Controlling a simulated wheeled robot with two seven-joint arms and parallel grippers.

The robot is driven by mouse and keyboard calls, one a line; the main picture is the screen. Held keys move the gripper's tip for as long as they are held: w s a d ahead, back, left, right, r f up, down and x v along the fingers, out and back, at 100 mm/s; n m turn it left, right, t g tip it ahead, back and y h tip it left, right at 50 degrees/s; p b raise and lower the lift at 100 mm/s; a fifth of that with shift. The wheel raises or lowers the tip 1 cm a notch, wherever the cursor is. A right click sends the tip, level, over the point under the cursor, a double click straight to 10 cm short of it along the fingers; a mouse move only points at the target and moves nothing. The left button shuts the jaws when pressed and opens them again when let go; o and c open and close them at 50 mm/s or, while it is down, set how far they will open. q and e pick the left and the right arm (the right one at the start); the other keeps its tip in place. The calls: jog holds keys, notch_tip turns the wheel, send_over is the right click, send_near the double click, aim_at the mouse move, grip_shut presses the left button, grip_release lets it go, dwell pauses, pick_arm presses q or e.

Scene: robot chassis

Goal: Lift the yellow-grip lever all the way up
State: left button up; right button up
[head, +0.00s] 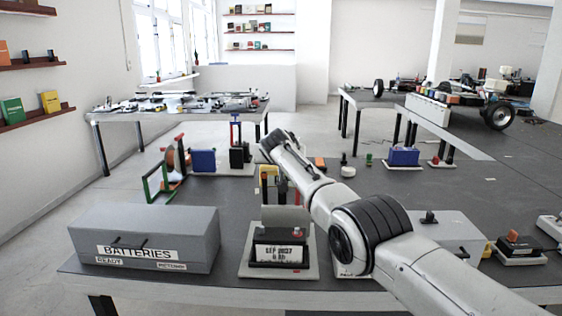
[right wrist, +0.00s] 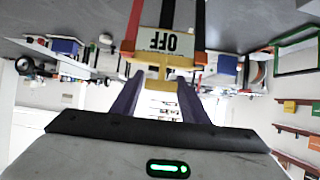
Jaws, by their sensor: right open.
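The yellow-grip lever shows in the right wrist view, upside down, as a yellow T-shaped grip (right wrist: 158,72) below a white plate reading OFF (right wrist: 167,42), with dark and red bars beside it. In the head view a yellow part (head: 268,173) stands just below the end of my right arm, partly hidden by it. My right gripper (right wrist: 160,80) is open, with its two purple fingers on either side of the yellow grip's stem. I cannot tell whether they touch it. My left gripper is in neither view.
A grey BATTERIES box (head: 145,240) stands at the front left of the table, beside a stand with a date sign (head: 279,253). A green and red frame (head: 160,180) and a blue box (head: 203,160) stand behind.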

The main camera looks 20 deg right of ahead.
jog(key=shift+s+a+r, duration=0.4)
jog(key=v, duration=0.8)
jog(key=shift+s+b, duration=0.45)
